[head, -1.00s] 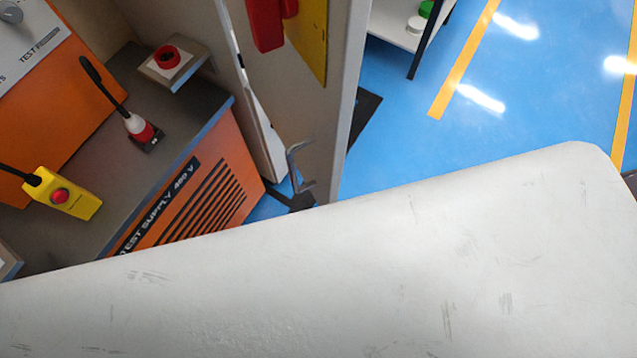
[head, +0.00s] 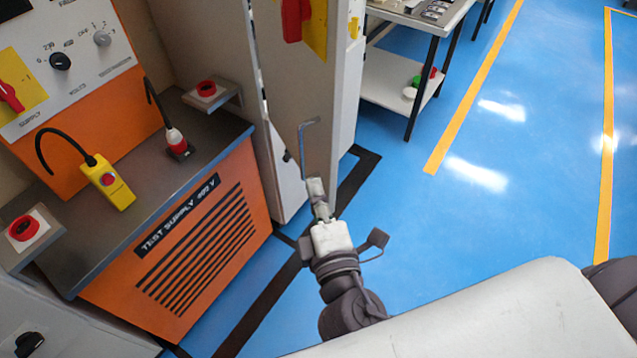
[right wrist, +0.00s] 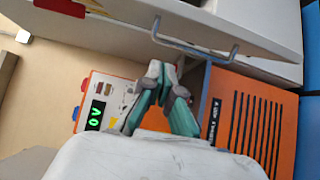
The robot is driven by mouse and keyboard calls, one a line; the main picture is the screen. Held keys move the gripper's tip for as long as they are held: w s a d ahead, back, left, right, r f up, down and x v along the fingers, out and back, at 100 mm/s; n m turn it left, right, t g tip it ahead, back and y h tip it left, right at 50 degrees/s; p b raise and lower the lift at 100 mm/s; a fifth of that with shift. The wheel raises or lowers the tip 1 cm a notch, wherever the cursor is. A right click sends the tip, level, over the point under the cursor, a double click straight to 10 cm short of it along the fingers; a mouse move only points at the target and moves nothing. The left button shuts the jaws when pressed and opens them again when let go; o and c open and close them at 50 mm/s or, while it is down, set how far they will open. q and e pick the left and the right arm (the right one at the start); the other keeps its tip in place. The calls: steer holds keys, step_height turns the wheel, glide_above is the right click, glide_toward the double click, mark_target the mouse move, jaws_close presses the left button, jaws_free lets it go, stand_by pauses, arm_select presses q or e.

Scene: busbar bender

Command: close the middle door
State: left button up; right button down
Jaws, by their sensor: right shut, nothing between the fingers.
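A light grey cabinet door (head: 318,105) with a bent metal bar handle (head: 302,140) stands beside the orange test supply unit in the head view. I cannot tell for sure that it is the middle door, or how far it stands open. The handle also shows in the right wrist view (right wrist: 195,47). My right gripper (head: 315,183) is just below the handle in the head view. In the right wrist view its teal-padded fingers (right wrist: 165,72) are shut and empty, with the handle beyond them. They look apart from it, but the gap is hard to judge. My left gripper is not in view.
The orange test supply unit (head: 205,255) stands left, with a dark top carrying a yellow push-button box (head: 108,182). A red switch on a yellow plate (head: 300,20) sits above the handle. A shelved table (head: 410,75) stands behind right. Blue floor (head: 450,225) is clear on the right.

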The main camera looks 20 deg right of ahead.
mark_target(325, 149)
steer(key=w+p, duration=0.1)
steer(key=w, duration=0.2)
steer(key=w+p, duration=0.1)
steer(key=w, duration=0.2)
steer(key=w+p, duration=0.1)
steer(key=w, duration=0.2)
steer(key=shift+d+r, duration=0.25)
steer(key=shift+d, duration=0.1)
steer(key=d, duration=0.1)
steer(key=d+p, duration=0.2)
steer(key=d, duration=0.1)
steer(key=shift+w+f, duration=0.1)
steer(key=shift+f, duration=0.15)
steer(key=shift+f, duration=0.1)
